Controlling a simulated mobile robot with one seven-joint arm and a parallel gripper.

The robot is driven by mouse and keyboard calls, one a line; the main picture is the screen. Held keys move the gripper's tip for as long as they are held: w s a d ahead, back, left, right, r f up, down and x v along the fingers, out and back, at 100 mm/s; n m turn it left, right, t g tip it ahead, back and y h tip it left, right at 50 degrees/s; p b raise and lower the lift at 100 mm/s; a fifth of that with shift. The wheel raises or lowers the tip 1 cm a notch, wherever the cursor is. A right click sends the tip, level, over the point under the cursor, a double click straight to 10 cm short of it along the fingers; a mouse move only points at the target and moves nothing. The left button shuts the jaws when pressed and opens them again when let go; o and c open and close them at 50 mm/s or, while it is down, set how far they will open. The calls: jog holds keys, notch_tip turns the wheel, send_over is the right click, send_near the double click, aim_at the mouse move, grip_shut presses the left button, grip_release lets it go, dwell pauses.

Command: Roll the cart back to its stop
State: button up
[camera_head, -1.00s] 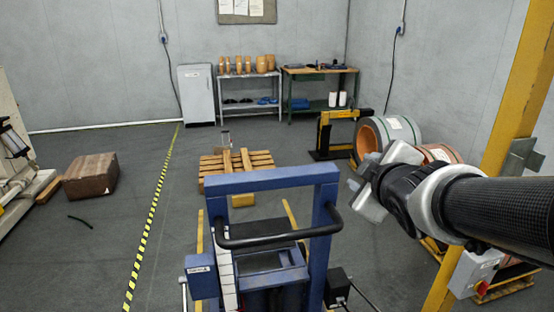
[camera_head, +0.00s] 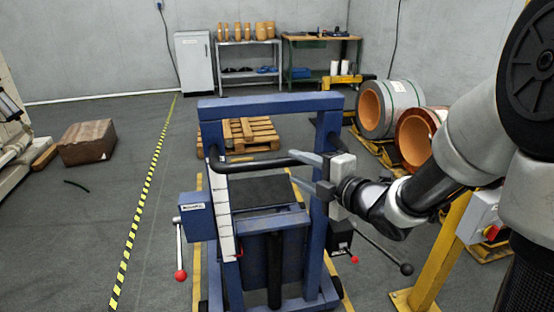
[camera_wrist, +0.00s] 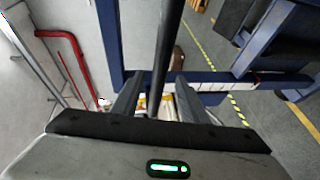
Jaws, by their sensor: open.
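The blue cart (camera_head: 272,104) stands upright in front of me, with a black push handle (camera_head: 245,164) across its near side. In the head view, my gripper (camera_head: 295,168) is at the right part of this handle, with one finger above and one below. In the wrist view, the open gripper (camera_wrist: 157,82) has the dark handle bar (camera_wrist: 166,45) running between its two spread fingers. I cannot tell whether either finger touches the bar. The blue cart frame (camera_wrist: 110,40) lies just beyond the fingers. I cannot make out a stop for the cart.
Yellow floor lines (camera_head: 198,240) flank the cart. A wooden pallet (camera_head: 245,130) lies beyond it. Copper coils (camera_head: 378,108) and a yellow post (camera_head: 440,250) stand to the right. A brown box (camera_head: 87,142) lies left of the striped floor line (camera_head: 142,205).

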aim_at(276, 158)
jog(key=b+x, duration=0.1)
jog(key=x, duration=0.9)
jog(key=shift+s, duration=0.1)
jog(key=shift+c, duration=0.2)
grip_shut()
